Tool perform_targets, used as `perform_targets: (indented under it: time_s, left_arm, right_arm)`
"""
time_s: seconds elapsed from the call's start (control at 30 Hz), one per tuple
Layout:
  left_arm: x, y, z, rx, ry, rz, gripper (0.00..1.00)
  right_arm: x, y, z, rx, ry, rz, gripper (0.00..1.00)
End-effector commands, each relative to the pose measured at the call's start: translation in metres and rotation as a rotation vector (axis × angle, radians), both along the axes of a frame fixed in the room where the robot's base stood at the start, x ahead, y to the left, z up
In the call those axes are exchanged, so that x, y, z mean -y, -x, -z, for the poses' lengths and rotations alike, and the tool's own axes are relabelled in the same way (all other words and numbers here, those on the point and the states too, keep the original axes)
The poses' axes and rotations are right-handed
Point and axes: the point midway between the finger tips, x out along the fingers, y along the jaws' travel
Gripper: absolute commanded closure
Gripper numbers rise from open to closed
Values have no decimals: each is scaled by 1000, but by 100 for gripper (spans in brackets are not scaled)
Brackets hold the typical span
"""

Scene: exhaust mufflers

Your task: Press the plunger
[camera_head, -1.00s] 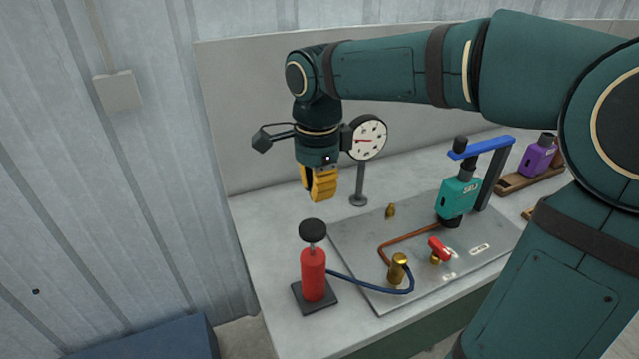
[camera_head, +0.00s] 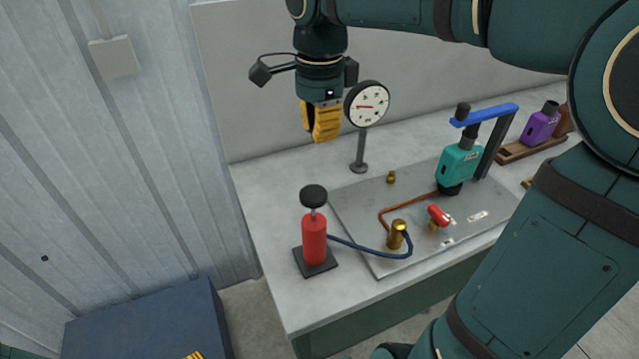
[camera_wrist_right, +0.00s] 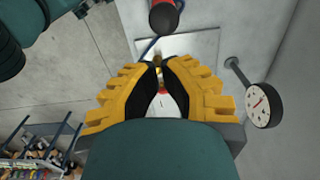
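A red pump cylinder (camera_head: 314,240) stands upright on a black base at the bench's front left. Its plunger, a thin rod with a round black knob (camera_head: 313,194), sticks up from the top. My right gripper (camera_head: 325,138) points down above and behind the knob, apart from it. Its yellow fingers are closed together at the tips with nothing held; they also show in the right wrist view (camera_wrist_right: 158,66). There the knob (camera_wrist_right: 163,18) lies beyond the fingertips at the top edge. A small yellow-and-black piece at the head view's bottom edge may be my left gripper (camera_head: 195,355).
A round dial gauge (camera_head: 367,104) on a post stands right of my right gripper. A blue hose (camera_head: 370,248) runs from the pump to a brass fitting (camera_head: 397,235) on a metal plate (camera_head: 355,205). A teal bottle-shaped unit (camera_head: 459,163) stands farther right. A blue box (camera_head: 145,320) is at lower left.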

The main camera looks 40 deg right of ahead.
Motion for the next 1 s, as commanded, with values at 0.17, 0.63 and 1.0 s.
perform_targets:
  time_s: [0.17, 0.63, 1.0]
  left_arm:
    - [0, 0, -1, 1, 0, 0, 0]
    - [0, 0, 1, 0, 0, 0, 0]
    - [1, 4, 15, -10, 2, 8, 0]
  right_arm:
    - [0, 0, -4, -1, 1, 0, 100]
    - [0, 0, 0, -3, 1, -1, 100]
    - [0, 1, 62, -6, 1, -1, 100]
